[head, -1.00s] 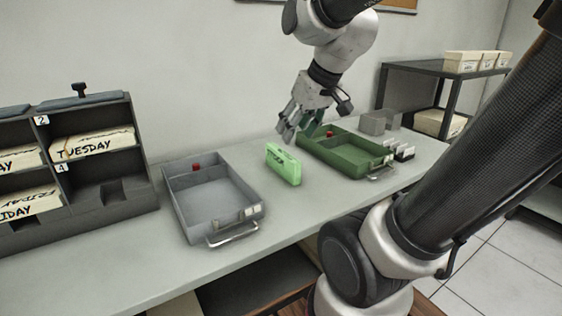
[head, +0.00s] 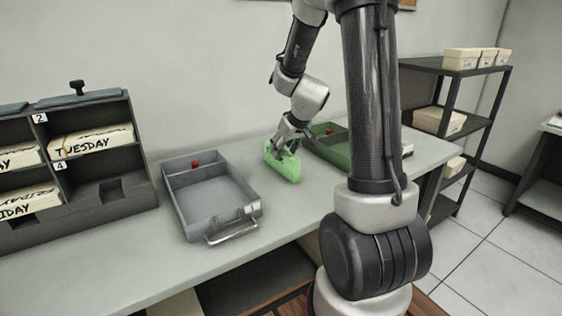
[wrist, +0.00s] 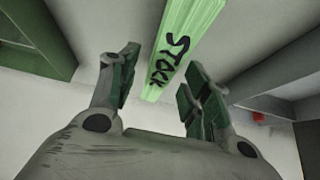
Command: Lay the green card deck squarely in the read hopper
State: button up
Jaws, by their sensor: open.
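The green card deck (head: 283,166) stands on edge on the table, between a grey tray and a green tray. In the wrist view the deck (wrist: 184,45) shows a top edge marked "STOCK". My gripper (head: 287,148) is at the deck's upper part in the head view, where it hides some of the deck. In the wrist view my gripper (wrist: 158,90) is open, one finger on each side of the deck's line, and I see gaps between the fingers and the deck. Which tray is the read hopper is not labelled legibly.
The grey tray (head: 251,224), empty with a red block (head: 195,164) at its back, has a front handle. The green tray (head: 318,153) is partly hidden by my arm. A card rack (head: 105,196) stands at left. Bare table lies in front of the deck.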

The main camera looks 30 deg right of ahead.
jog(key=x, duration=0.6)
jog(key=shift+w, duration=0.15)
grip_shut()
